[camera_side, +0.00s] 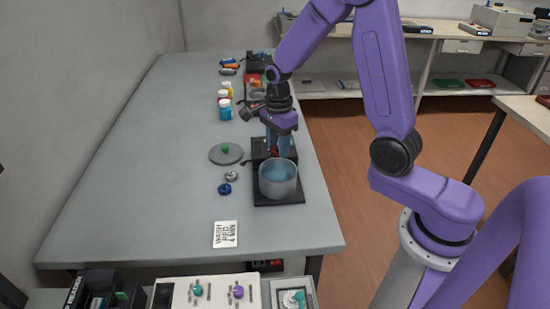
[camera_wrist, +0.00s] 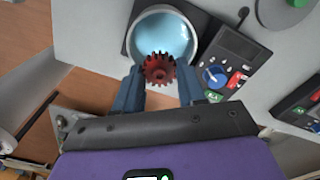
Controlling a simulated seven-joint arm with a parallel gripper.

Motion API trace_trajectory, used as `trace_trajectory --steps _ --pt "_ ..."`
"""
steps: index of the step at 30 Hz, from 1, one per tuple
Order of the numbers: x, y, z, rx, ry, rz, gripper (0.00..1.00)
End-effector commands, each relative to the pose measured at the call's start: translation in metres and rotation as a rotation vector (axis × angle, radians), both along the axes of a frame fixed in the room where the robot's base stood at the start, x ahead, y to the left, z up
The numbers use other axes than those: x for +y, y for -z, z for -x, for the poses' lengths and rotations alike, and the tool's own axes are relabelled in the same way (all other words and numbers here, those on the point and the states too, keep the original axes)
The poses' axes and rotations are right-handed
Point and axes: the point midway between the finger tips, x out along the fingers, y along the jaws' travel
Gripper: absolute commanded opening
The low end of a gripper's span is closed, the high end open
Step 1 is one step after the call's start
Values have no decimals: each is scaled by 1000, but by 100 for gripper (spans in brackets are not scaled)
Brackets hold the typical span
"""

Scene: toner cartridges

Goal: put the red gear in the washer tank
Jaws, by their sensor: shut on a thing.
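My gripper (camera_wrist: 159,76) is shut on a red gear (camera_wrist: 158,67), its blue fingers on either side of the gear's rim in the wrist view. In the side view my gripper (camera_side: 277,145) points down just behind the washer tank, and a little of the red gear (camera_side: 275,151) shows between the fingertips. The washer tank (camera_side: 278,190) is a round grey pot with blue liquid, standing open on a black base. In the wrist view the gear overlaps the near edge of the tank (camera_wrist: 133,42). I cannot tell the exact height of the gear over the rim.
A grey lid with a green knob (camera_side: 226,154) lies left of the tank. A blue gear (camera_side: 224,189) and a grey part (camera_side: 232,176) lie near it. A printed card (camera_side: 226,234) is at the front. Bottles (camera_side: 225,110) stand farther back. The table's left side is clear.

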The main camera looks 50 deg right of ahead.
Motion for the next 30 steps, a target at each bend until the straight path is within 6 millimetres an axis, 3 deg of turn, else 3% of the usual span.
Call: trace_trajectory --steps 8,30 --pt "-4 14 -1 3 -2 -1 12" --pt "-3 75 -1 2 -1 0 12"
